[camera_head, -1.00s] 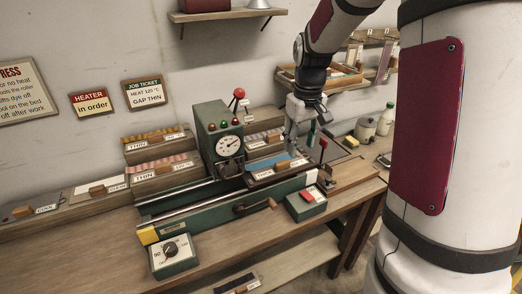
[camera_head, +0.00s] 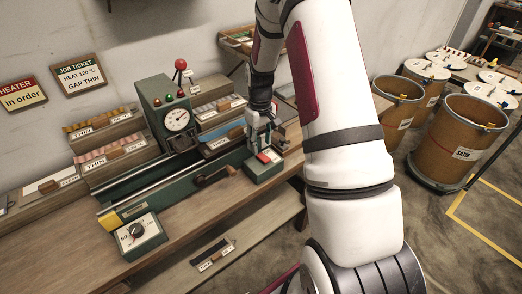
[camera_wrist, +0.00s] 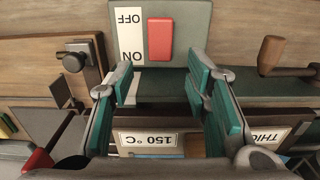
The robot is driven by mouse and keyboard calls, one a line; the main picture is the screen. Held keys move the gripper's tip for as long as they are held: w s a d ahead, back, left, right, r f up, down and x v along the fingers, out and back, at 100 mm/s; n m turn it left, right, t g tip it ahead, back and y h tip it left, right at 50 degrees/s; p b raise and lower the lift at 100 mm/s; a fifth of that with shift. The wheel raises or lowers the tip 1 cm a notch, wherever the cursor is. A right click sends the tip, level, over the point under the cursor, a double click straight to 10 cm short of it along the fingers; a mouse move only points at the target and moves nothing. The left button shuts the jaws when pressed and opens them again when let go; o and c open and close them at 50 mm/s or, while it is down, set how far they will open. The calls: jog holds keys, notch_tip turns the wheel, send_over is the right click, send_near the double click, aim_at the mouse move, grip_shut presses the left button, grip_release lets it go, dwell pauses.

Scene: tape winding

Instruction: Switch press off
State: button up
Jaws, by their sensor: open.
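The switch box (camera_head: 255,172) is a small green box at the front right of the press, with a red rocker (camera_head: 270,156). The wrist view shows the red rocker (camera_wrist: 160,40) beside a white label (camera_wrist: 130,36) reading OFF and ON. The rocker's tilt is not clear. The green press (camera_head: 163,128) carries a round gauge (camera_head: 176,119) and lamps. My gripper (camera_wrist: 158,76) is open and empty, its green-padded fingers apart, with the rocker beyond the tips and between them in the picture. In the head view my gripper (camera_head: 266,134) is just above the switch box, partly hiding it.
A dial box (camera_head: 140,235) stands at the press's front left. A crank handle (camera_head: 214,176) sticks out left of the switch box. Labelled trays (camera_head: 105,128) stand behind. Brown drums (camera_head: 455,140) stand on the floor at right. The front of the bench is clear.

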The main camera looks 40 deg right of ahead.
aim_at(260, 154)
jog(key=shift+f, duration=2.3)
